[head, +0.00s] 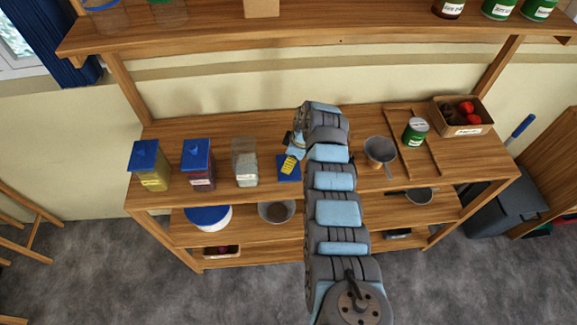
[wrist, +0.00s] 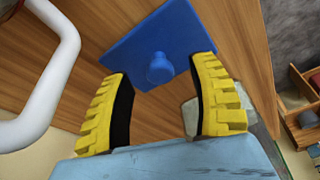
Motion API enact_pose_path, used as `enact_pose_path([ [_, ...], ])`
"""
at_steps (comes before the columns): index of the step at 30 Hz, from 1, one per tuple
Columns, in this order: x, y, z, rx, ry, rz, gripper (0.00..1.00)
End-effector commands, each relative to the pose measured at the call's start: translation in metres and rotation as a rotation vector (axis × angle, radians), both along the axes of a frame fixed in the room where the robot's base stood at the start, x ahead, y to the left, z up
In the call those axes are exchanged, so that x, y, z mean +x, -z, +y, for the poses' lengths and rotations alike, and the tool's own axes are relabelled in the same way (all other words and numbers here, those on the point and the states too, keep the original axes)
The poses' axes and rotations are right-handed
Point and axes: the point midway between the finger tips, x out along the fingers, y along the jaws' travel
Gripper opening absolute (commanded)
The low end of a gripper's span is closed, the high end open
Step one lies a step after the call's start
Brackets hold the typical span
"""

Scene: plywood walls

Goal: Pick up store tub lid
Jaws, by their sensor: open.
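The store tub lid is a flat blue square with a round knob. It lies on the shelf's wooden top in the head view (head: 284,175) and shows ahead of the fingers in the wrist view (wrist: 140,50). My gripper (head: 290,162) is over the lid, with its yellow fingers (wrist: 162,68) spread apart. The knob (wrist: 160,70) appears between the fingertips, and nothing is gripped. I cannot tell the exact height of the fingertips above the lid. A clear lidless tub (head: 245,170) with pale contents stands left of the lid.
Two blue-lidded tubs (head: 148,165) (head: 199,165) stand farther left. A grey funnel-like pan (head: 379,152), green tin (head: 415,131) and box of red items (head: 461,119) stand right. An upper shelf (head: 330,38) overhangs the back. A white curved tube (wrist: 55,75) is close at the wrist view's left.

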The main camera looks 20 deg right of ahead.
Motion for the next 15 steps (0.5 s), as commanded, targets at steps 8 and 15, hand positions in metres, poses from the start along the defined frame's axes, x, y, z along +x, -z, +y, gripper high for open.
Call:
enact_pose_path([
  [8,0.003,0.013,0.003,0.0,-0.001,0.0,0.6],
  [15,0.002,0.017,0.004,0.001,-0.001,0.001,0.6],
])
